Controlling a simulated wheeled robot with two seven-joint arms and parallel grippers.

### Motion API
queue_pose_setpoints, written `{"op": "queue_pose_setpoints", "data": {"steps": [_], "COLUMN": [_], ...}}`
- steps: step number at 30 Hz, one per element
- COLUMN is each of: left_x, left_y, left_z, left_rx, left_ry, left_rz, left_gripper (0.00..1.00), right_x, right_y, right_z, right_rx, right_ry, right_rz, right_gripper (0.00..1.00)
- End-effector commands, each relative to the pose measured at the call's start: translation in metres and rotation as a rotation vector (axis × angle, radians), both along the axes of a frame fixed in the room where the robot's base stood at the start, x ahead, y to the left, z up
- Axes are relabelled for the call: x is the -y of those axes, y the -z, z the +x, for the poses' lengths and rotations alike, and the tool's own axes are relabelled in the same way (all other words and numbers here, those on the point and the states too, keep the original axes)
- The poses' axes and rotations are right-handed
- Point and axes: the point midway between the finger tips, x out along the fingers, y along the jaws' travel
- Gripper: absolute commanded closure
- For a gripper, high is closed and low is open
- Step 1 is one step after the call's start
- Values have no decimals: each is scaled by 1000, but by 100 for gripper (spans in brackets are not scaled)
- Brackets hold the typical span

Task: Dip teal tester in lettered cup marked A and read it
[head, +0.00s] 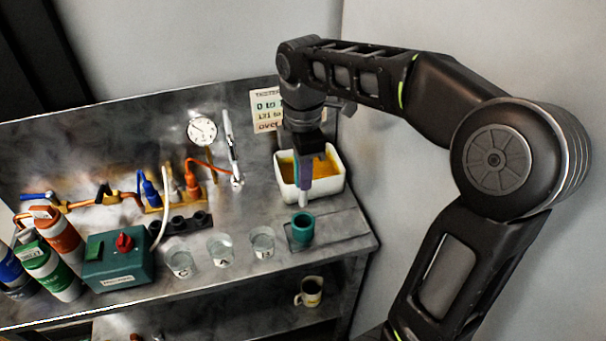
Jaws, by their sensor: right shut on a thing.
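My right gripper (306,152) is shut on the tester (304,178), which is purple and teal with a pale tip pointing down. The tester hangs roughly upright in front of the white tub and above the teal round holder (302,229); whether the tip is clear of the holder is hard to tell. Three clear lettered cups stand in a row to the left: one marked C (182,264), one that appears marked A (220,250) in the middle, and one (263,242) with a letter too small to read. My left gripper is out of view.
A white tub (337,181) with orange-yellow contents stands behind the tester. A green box with a red knob (118,262) and several bottles stand left. A mug (309,291) sits on the lower shelf.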

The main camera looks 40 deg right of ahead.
Motion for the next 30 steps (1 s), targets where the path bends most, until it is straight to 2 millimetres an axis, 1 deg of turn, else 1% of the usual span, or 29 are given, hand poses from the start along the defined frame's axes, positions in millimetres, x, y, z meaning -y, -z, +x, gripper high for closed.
{"op": "queue_pose_setpoints", "data": {"steps": [9,13,30], "left_x": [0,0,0], "left_y": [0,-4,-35], "left_z": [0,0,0], "left_rx": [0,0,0], "left_ry": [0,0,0], "left_rz": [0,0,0], "left_gripper": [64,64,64], "right_x": [0,0,0], "right_y": [0,-4,-41], "right_z": [0,0,0], "right_rx": [0,0,1], "right_ry": [0,0,0], "right_rz": [0,0,0], "right_gripper": [100,100,100]}}
